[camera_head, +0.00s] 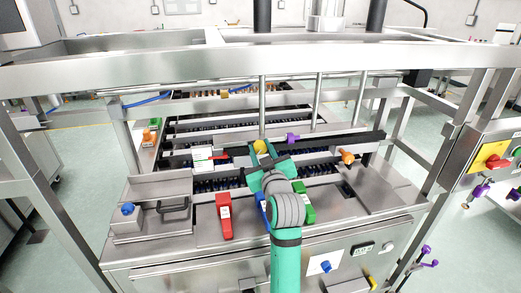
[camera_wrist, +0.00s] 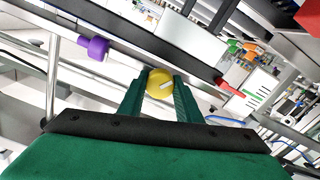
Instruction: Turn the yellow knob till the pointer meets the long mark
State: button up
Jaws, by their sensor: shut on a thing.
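The yellow knob (camera_head: 260,146) sits on the dark crossbar of the machine, and its round face with a pale line shows in the wrist view (camera_wrist: 160,84). My gripper (camera_head: 262,154) is shut on the knob, with one green finger on each side of it in the wrist view (camera_wrist: 159,92). A red pointer (camera_head: 218,157) lies at the right side of a white plate (camera_head: 202,158), left of the knob. In the wrist view the red pointer (camera_wrist: 230,88) reaches toward the white plate (camera_wrist: 262,88).
A purple knob (camera_head: 292,138) and an orange knob (camera_head: 347,156) sit on the crossbar to the right. A red block (camera_head: 224,214) and a green block (camera_head: 303,203) stand nearer. Steel posts (camera_head: 262,105) rise behind the bar, under a steel frame beam (camera_head: 150,72).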

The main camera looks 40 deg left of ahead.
jog(key=n, duration=0.3)
jog(key=shift+d, duration=0.15)
jog(key=shift+n, duration=2)
jog(key=shift+s+a, duration=0.1)
jog(key=shift+a, duration=0.1)
jog(key=o, duration=1)
jog(key=shift+o, duration=0.2)
jog(key=shift+d, duration=0.1)
